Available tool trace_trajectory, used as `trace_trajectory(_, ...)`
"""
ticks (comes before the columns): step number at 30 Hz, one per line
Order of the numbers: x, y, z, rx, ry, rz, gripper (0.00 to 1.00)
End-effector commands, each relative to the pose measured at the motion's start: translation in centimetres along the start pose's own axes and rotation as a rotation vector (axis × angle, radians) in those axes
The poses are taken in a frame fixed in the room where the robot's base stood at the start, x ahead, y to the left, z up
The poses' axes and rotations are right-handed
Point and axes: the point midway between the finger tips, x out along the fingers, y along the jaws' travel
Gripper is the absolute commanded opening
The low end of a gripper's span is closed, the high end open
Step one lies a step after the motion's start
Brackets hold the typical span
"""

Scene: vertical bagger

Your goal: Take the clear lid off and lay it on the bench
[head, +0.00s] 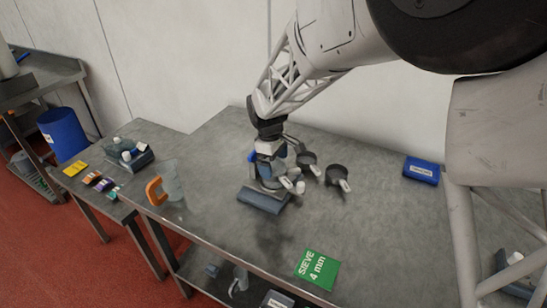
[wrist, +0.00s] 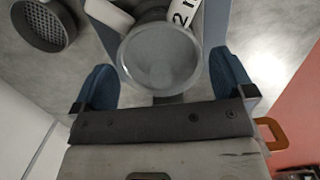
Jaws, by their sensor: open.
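A round, clear-grey lid (wrist: 160,58) shows from above in the wrist view, and it seems to sit on a container. What is under it is mostly hidden. My gripper (wrist: 163,78) is open, with one blue finger on each side of the lid and a gap on both sides. In the head view my gripper (head: 268,172) points down over a blue-grey tray (head: 262,199) on the bench (head: 225,240). My gripper hides much of the lid there. I cannot tell how high the fingers are above it.
Dark round sieves with white handles (head: 337,177) stand just right of my gripper. A clear jug with an orange handle (head: 155,190) is at the left edge. A green sieve sign (head: 317,269) and a blue box (head: 421,171) lie on the bench. The bench front is mostly bare.

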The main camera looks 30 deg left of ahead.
Motion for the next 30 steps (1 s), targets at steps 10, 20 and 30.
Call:
trace_trajectory(10,0.04,0.0,0.01,0.0,0.0,0.0,0.85)
trace_trajectory(20,0.01,0.0,0.01,0.0,0.0,0.0,0.67)
trace_trajectory(30,-0.46,0.01,0.06,0.0,0.0,0.0,0.67)
